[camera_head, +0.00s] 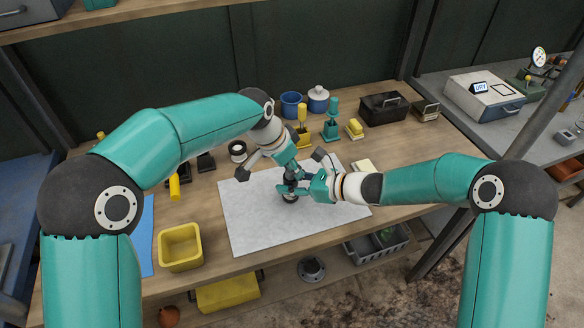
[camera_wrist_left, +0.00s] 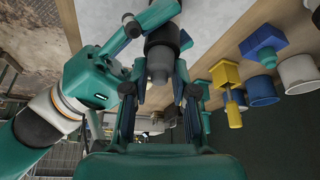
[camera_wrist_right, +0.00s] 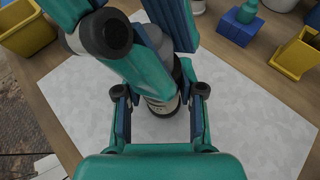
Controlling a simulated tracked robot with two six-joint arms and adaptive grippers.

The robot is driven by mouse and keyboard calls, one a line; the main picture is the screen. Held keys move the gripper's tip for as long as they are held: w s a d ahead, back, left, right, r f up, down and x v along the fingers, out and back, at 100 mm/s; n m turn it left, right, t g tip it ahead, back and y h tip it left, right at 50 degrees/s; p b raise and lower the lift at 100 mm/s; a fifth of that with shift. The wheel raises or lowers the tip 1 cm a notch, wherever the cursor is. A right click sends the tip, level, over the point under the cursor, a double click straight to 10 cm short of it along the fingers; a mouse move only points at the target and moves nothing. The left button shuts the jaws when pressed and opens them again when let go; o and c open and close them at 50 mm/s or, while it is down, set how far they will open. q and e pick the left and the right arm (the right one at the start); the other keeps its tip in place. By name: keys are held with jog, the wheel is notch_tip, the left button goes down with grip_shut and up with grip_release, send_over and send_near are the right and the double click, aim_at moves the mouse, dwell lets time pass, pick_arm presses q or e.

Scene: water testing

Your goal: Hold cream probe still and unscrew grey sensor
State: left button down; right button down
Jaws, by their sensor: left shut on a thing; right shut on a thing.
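The grey sensor (camera_wrist_left: 158,62) is a grey cylinder between the fingers of my left gripper (camera_wrist_left: 160,85), which is shut on it from above. The cream probe (camera_wrist_right: 164,104) shows as a pale body with dark bands in the right wrist view. My right gripper (camera_wrist_right: 160,92) is shut around it from the side. In the head view, my left gripper (camera_head: 289,181) and right gripper (camera_head: 306,188) meet over the mat, and the fingers cover most of both parts. A dark lower end (camera_head: 290,198) shows just beneath them. A left finger crosses in front of the probe in the right wrist view.
A pale mat (camera_head: 250,225) lies under the grippers. A yellow bin (camera_head: 180,247) stands at front left. A yellow stand (camera_head: 302,137), a teal stand (camera_head: 331,128), a blue cup (camera_head: 291,105) and a black box (camera_head: 383,107) stand behind. The mat's front is clear.

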pick_arm(q)
jog(key=shift+s+d+f+n, duration=0.25)
jog(key=shift+s+n, duration=0.15)
jog(key=shift+n, duration=0.1)
jog(key=n, duration=0.2)
jog(key=n+t+y, duration=0.1)
jog(key=n, duration=0.1)
jog(key=shift+n+y, duration=0.3)
jog(key=n+y, duration=0.1)
jog(key=n, duration=0.3)
jog(key=shift+w+f+n+t+y, duration=0.1)
jog(key=shift+w+n+t+y, duration=0.05)
jog(key=shift+n+t+y, duration=0.2)
jog(key=shift+n, duration=0.25)
jog(key=n, duration=0.1)
jog(key=n+y, duration=0.1)
jog(key=n, duration=0.1)
jog(key=n+y, duration=0.1)
jog(key=shift+w+n, duration=0.25)
jog(key=shift+n, duration=0.05)
jog(key=shift+w+a, duration=0.15)
